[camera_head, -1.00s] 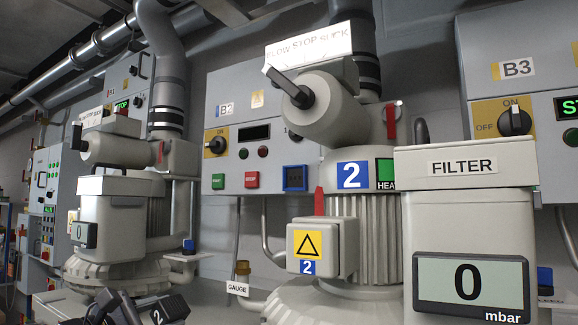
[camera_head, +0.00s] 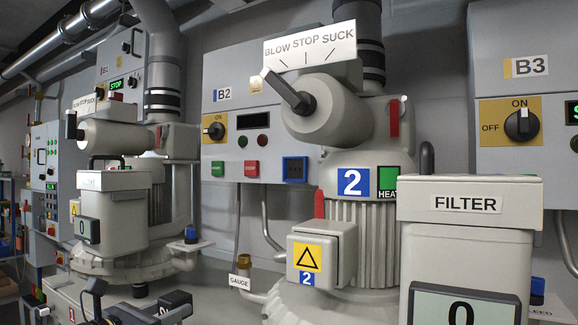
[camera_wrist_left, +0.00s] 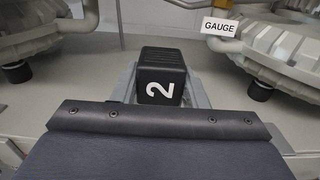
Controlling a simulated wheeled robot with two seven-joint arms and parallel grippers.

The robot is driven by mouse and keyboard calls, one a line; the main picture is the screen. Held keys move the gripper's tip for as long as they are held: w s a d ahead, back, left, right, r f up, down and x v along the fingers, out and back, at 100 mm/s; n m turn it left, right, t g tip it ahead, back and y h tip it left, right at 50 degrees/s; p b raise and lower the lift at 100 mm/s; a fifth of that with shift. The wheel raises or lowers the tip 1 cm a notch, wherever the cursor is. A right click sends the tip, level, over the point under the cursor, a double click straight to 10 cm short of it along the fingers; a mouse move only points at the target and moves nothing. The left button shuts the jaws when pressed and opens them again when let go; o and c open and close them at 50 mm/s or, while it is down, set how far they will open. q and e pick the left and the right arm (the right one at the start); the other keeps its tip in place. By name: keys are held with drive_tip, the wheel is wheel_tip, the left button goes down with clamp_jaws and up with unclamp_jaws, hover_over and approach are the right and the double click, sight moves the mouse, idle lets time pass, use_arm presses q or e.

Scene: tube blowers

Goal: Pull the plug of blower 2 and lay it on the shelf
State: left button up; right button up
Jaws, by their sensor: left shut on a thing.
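The black plug with a white 2 (camera_wrist_left: 160,80) is between the grey fingers of my left gripper (camera_wrist_left: 163,88) in the left wrist view, and the gripper is shut on it. In the head view the gripper (camera_head: 135,312) is at the lower left edge, cut off by the frame, with part of the plug (camera_head: 176,302) showing. Blower 2 (camera_head: 375,230) stands at centre right with a blue 2 label. A blue socket (camera_head: 295,169) on panel B2 (camera_head: 222,132) shows no plug in it. I cannot clearly pick out the shelf. My right gripper is not in view.
Another blower (camera_head: 130,205) stands at the left. A filter box (camera_head: 466,225) is at the front right. A GAUGE tag (camera_head: 239,282) hangs by a pipe between the blowers, also in the left wrist view (camera_wrist_left: 220,27). Pale surface (camera_wrist_left: 60,85) lies clear left of the plug.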

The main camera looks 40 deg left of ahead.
use_arm(q)
drive_tip(key=shift+f, duration=0.15)
drive_tip(key=shift+f+b, duration=0.95)
drive_tip(key=shift+f+b, duration=1.75)
drive_tip(key=shift+f, duration=0.25)
idle(0.7)
idle(0.4)
drive_tip(key=o, duration=1.3)
drive_tip(key=s, duration=0.5)
drive_tip(key=s+d+p, duration=0.1)
drive_tip(key=s, duration=0.4)
drive_tip(key=s+p, duration=0.1)
drive_tip(key=s, duration=0.4)
drive_tip(key=shift+s+d, duration=0.35)
drive_tip(key=shift+d, duration=0.05)
